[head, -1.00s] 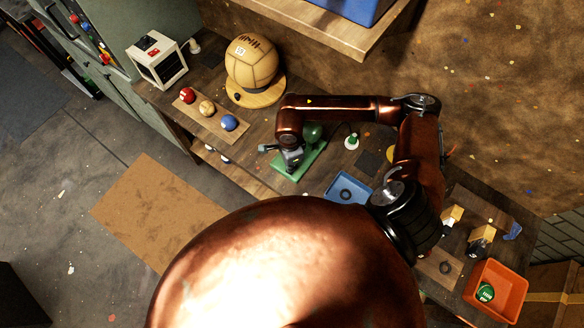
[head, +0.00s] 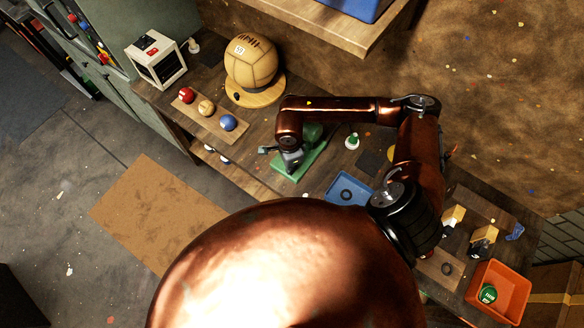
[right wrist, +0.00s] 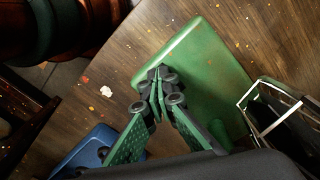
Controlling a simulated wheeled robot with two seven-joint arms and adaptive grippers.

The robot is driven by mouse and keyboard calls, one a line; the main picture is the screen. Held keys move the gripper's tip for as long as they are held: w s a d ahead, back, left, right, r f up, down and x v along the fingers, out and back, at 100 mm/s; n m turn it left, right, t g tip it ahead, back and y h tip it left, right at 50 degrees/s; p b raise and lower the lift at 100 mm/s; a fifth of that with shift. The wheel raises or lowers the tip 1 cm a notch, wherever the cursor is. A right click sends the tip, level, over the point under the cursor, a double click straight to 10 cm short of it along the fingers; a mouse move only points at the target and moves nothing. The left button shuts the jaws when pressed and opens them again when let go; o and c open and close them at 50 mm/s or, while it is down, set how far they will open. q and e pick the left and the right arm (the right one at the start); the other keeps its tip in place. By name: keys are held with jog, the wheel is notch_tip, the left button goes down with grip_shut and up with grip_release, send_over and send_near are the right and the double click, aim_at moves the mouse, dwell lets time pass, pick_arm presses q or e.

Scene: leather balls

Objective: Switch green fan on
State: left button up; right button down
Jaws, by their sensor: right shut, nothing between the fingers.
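The green fan stands on the wooden workbench, partly hidden by my right arm. Its flat green base (head: 287,180) shows in the head view, with a rounded green part (head: 313,131) behind the arm. My right gripper (head: 293,166) is over the base, pointing down, with nothing held. In the right wrist view the gripper (right wrist: 158,85) has its fingertips together in front of the green base (right wrist: 205,65). Whether the fingertips touch the base cannot be told. The fan's switch is not clearly visible. My left gripper is not in view.
A blue tray (head: 348,190) and a small green-and-white item (head: 352,142) lie right of the fan. A board with red, tan and blue balls (head: 228,123) and a large leather ball (head: 251,62) are to the left. An orange bin (head: 512,283) is at far right.

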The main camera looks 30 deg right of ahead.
jog(key=shift+r+p, duration=1.45)
jog(key=shift+r, duration=2.05)
